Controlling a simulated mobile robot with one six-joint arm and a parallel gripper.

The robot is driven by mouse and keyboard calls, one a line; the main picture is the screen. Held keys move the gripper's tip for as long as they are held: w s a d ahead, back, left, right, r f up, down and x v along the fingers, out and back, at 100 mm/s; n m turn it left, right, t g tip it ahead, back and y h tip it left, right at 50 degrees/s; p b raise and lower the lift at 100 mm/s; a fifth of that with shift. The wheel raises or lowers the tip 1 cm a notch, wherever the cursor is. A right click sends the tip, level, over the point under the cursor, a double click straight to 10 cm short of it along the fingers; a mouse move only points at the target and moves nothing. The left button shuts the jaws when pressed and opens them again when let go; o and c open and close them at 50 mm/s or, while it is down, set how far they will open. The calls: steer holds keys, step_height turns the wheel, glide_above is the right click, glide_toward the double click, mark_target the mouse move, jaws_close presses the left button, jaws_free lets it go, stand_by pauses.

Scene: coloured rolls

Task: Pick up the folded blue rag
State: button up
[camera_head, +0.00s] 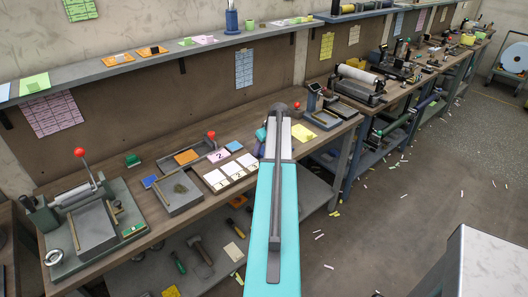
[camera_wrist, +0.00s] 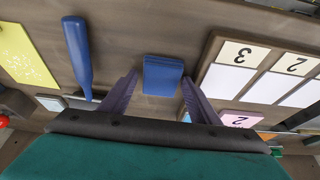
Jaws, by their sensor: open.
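The folded blue rag (camera_wrist: 163,75) lies on the brown bench top in the wrist view, a compact stack with a layered near edge. My gripper (camera_wrist: 160,78) is open, its two purple fingers apart, one on each side of the rag. I see a gap of bench between each finger and the rag. Whether the fingers are down at the rag's height, I cannot tell. In the head view my arm covers most of the gripper, and I cannot make out the rag there.
A tray of numbered white cards (camera_head: 230,172) lies close beside the gripper; it also shows in the wrist view (camera_wrist: 262,72). A blue handle-like object (camera_wrist: 77,50) is on the other side. A small press (camera_head: 88,215) stands at the bench's left end. A shelf (camera_head: 150,66) runs above.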

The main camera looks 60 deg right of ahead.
steer(key=shift+c, duration=0.4)
steer(key=c, duration=0.7)
steer(key=shift+r, duration=0.15)
steer(key=shift+r+b, duration=0.85)
steer(key=shift+r, duration=0.5)
steer(key=shift+a+r, duration=0.2)
steer(key=shift+r, duration=0.05)
steer(key=s+a+b, duration=0.1)
steer(key=a, duration=0.4)
steer(key=s+a+r+b, duration=0.1)
steer(key=a+b, duration=0.1)
steer(key=a, duration=0.3)
steer(key=s+a+b, duration=0.1)
steer(key=a, duration=0.4)
steer(key=shift+a+r, duration=0.2)
steer(key=shift+r, duration=0.1)
